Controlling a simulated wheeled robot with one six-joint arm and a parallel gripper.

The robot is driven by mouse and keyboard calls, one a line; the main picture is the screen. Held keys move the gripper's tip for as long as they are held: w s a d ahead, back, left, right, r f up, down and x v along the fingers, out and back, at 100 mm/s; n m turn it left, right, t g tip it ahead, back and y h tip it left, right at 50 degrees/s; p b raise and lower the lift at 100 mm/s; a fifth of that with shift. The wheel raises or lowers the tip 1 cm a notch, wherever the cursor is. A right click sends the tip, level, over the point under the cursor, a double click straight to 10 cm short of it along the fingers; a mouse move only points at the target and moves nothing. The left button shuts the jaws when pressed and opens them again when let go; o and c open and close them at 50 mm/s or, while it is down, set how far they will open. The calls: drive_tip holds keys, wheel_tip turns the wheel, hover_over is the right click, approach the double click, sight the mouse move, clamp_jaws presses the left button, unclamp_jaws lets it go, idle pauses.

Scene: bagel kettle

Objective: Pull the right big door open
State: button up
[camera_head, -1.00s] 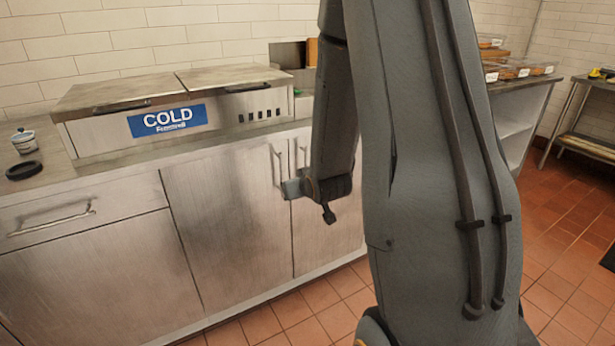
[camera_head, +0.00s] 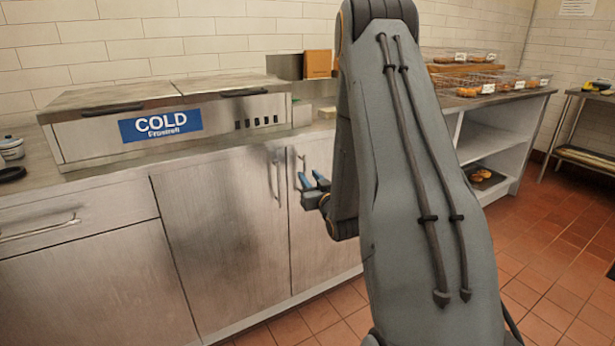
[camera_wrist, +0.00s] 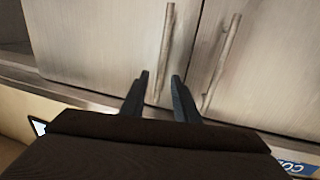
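The right big door (camera_head: 325,245) is a brushed steel cabinet door under the counter. It is closed beside the left big door (camera_head: 222,235). Its upright bar handle (camera_head: 303,160) is near the seam, and it also shows on the left in the wrist view (camera_wrist: 167,40). My gripper (camera_head: 312,178) is open, with its dark fingers near that handle. In the wrist view my gripper (camera_wrist: 160,78) has the end of the handle showing between its fingertips. I cannot tell whether the fingers reach around it. The arm hides part of the right door.
The left door's handle (camera_head: 279,175) is close by, also in the wrist view (camera_wrist: 221,62). A COLD unit (camera_head: 175,125) sits on the counter. A drawer (camera_head: 75,222) is shut at left. Shelving with food trays (camera_head: 490,85) stands at right. Tiled floor (camera_head: 550,260) is open at right.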

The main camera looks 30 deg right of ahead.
drive_tip(key=shift+w+d, duration=0.2)
drive_tip(key=shift+w, duration=0.85)
clamp_jaws()
drive_tip(key=shift+s, duration=0.1)
